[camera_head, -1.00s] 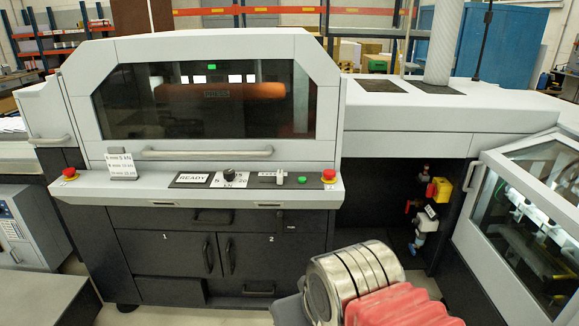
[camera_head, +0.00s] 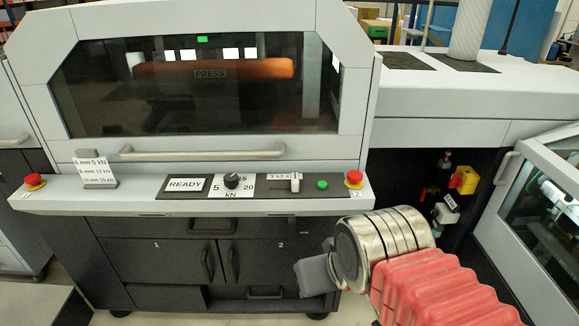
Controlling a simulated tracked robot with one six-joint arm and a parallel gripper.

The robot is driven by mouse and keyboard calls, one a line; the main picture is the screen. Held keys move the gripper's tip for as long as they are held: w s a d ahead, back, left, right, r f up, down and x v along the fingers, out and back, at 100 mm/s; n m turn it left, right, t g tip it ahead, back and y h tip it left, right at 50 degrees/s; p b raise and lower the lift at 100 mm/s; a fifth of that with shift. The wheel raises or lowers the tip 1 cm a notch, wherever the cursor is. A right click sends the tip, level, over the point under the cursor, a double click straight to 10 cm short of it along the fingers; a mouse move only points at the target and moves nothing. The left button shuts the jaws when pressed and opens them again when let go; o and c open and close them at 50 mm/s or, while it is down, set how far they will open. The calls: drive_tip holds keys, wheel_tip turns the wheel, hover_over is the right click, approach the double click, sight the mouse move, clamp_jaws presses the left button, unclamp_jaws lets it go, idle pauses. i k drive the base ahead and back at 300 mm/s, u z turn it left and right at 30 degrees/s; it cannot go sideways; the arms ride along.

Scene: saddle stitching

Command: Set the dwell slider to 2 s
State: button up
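The dwell slider (camera_head: 295,182) is a small light knob on the dark strip of the press's control ledge. My arm, with a silver ringed joint and a red ribbed sleeve, reaches in from the lower right. My gripper's grey end (camera_head: 315,277) is below and in front of the ledge, apart from the slider. Its fingers cannot be made out.
On the ledge are a READY display (camera_head: 186,184), a black kN knob (camera_head: 232,180), a green button (camera_head: 322,184) and red stop buttons (camera_head: 354,179) (camera_head: 34,181). A card (camera_head: 94,172) stands at the left. A handle bar (camera_head: 201,152) runs above the ledge.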

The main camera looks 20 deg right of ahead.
sight(295, 183)
drive_tip(key=u, duration=0.3)
drive_tip(key=i, duration=0.9)
drive_tip(key=u, duration=0.4)
